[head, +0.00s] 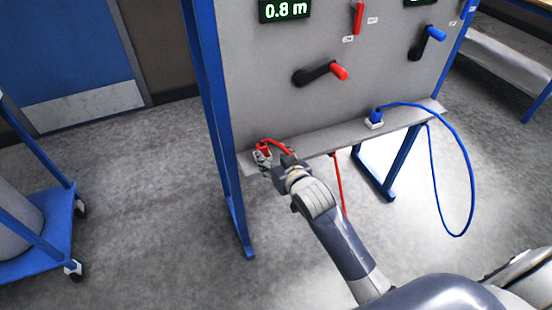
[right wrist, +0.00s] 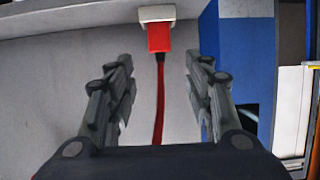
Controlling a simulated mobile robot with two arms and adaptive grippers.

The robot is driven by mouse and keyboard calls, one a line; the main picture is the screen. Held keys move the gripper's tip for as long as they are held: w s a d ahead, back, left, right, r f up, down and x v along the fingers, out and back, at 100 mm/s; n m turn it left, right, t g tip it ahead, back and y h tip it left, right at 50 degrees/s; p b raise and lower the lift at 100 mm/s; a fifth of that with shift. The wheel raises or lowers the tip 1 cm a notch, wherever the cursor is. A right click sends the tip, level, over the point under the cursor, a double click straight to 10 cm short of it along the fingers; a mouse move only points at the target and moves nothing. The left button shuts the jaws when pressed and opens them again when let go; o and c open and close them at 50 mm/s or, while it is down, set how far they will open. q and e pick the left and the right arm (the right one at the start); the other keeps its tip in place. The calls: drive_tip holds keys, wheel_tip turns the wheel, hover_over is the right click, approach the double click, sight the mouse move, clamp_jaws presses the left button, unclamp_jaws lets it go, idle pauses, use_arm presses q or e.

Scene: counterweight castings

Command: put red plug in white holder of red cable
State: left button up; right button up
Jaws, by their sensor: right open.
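The red plug (head: 262,147) is at the left end of the grey shelf, at its white holder. In the right wrist view the red plug (right wrist: 158,37) meets the white holder (right wrist: 157,13); I cannot tell how deep it sits. The red cable (right wrist: 158,105) runs from the plug between my fingers. My right gripper (right wrist: 158,88) is open, with a finger on each side of the cable and clear gaps to both. In the head view my right gripper (head: 268,160) is close to the plug and partly hides the holder. My left gripper is not in view.
A blue plug (head: 376,115) stands in another white holder (head: 374,124) on the shelf (head: 325,139), with a looping blue cable (head: 471,190). The grey panel (head: 305,40) above carries a red-tipped lever (head: 325,73) and a blue-tipped lever (head: 428,40). A blue cart (head: 50,245) stands left; floor between is clear.

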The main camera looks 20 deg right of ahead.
drive_tip(key=shift+v, duration=0.75)
drive_tip(key=s+f+g, duration=0.2)
drive_tip(key=s+f, duration=0.4)
drive_tip(key=f, duration=0.6)
drive_tip(key=s+f+n+g, duration=0.1)
drive_tip(key=s+f+g, duration=0.35)
drive_tip(key=f, duration=0.85)
drive_tip(key=s+f+g, duration=0.1)
drive_tip(key=s+f, duration=0.7)
drive_tip(key=f, duration=0.4)
drive_tip(key=s+d+f+g, duration=0.1)
drive_tip(key=s+f, duration=0.4)
drive_tip(key=s, duration=0.5)
drive_tip(key=s+d+f+g, duration=0.1)
drive_tip(key=s+f, duration=0.3)
drive_tip(key=s, duration=0.6)
drive_tip(key=s+d+f+n+g, duration=0.1)
drive_tip(key=s+f+g, duration=0.2)
drive_tip(key=s, duration=0.8)
wheel_tip(320, 180, down, 3)
drive_tip(key=shift+r, duration=0.15)
drive_tip(key=shift+w+d, duration=0.1)
drive_tip(key=shift+d, duration=0.05)
